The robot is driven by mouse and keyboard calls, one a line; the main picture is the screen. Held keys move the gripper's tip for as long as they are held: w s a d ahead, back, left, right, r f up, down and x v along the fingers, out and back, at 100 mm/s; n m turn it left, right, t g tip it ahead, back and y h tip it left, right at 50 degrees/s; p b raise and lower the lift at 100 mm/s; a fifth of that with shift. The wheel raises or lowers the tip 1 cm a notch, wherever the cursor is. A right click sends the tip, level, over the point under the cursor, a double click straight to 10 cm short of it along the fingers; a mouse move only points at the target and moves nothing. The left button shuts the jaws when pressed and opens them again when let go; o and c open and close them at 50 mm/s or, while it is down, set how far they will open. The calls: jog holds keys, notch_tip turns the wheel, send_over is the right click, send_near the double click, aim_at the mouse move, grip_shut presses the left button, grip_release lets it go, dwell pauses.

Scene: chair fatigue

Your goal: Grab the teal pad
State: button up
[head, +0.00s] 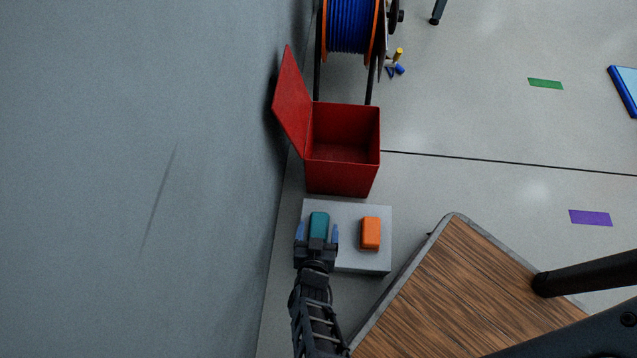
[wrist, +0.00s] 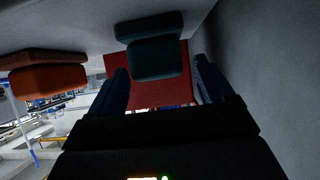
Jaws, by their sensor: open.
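The teal pad (head: 319,222) lies on the left part of a light grey block (head: 362,262), near the wall. My gripper (head: 318,229) is open, with one blue finger on each side of the pad in the head view. In the wrist view the teal pad (wrist: 154,56) shows ahead, between the two dark blue fingers (wrist: 164,82) and mostly above their tips. I cannot tell whether the fingers touch it. An orange pad (head: 370,233) lies to the right on the same block; it also shows in the wrist view (wrist: 48,79).
An open red box (head: 341,180) with its lid against the wall stands just beyond the block. A wood-topped table (head: 470,290) is close on the right. The grey wall (head: 150,180) rises on the left. Open floor (head: 460,120) lies farther right.

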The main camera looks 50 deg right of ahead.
jog(key=shift+x, duration=1.2)
